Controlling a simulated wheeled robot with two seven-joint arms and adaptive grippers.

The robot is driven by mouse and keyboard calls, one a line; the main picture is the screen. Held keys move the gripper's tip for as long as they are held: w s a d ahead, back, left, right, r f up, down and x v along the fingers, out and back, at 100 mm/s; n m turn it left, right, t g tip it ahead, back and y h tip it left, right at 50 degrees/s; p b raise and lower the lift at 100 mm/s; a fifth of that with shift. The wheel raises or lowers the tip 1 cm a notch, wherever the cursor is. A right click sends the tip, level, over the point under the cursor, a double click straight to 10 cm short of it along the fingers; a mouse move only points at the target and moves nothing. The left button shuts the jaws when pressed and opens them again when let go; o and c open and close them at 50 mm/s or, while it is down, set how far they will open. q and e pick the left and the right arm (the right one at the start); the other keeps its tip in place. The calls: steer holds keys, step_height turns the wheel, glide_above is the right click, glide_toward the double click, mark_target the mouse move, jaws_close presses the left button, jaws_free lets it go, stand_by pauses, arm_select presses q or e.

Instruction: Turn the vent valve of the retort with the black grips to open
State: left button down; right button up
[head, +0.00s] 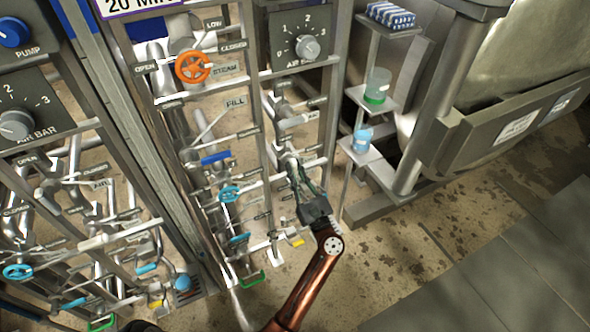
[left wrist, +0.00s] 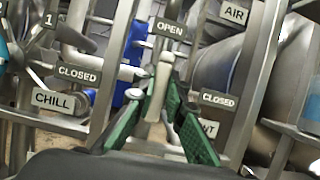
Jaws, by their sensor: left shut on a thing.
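My left gripper (head: 299,176) reaches into the pipework of the right-hand rack in the head view. In the left wrist view its green-padded fingers (left wrist: 161,98) are shut on a pale valve lever (left wrist: 164,72), one on each side. The lever stands about upright, its upper end just below an OPEN plate (left wrist: 170,30). No black grips can be made out. My right gripper is not in view.
A CHILL plate (left wrist: 60,100) and an AIR plate (left wrist: 234,12) mark neighbouring pipes. An orange wheel (head: 193,67) and pale blue wheel (head: 229,194) are left of my gripper. A stand with jars (head: 376,85) and a large metal vessel (head: 520,60) are right. The floor at lower right is clear.

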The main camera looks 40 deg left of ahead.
arm_select(q)
steer(key=shift+f, duration=0.1)
steer(key=c, duration=2)
jaws_free()
steer(key=shift+o, duration=0.2)
steer(key=v, duration=0.7)
steer(key=shift+d, duration=0.25)
steer(key=shift+s+f, duration=0.1)
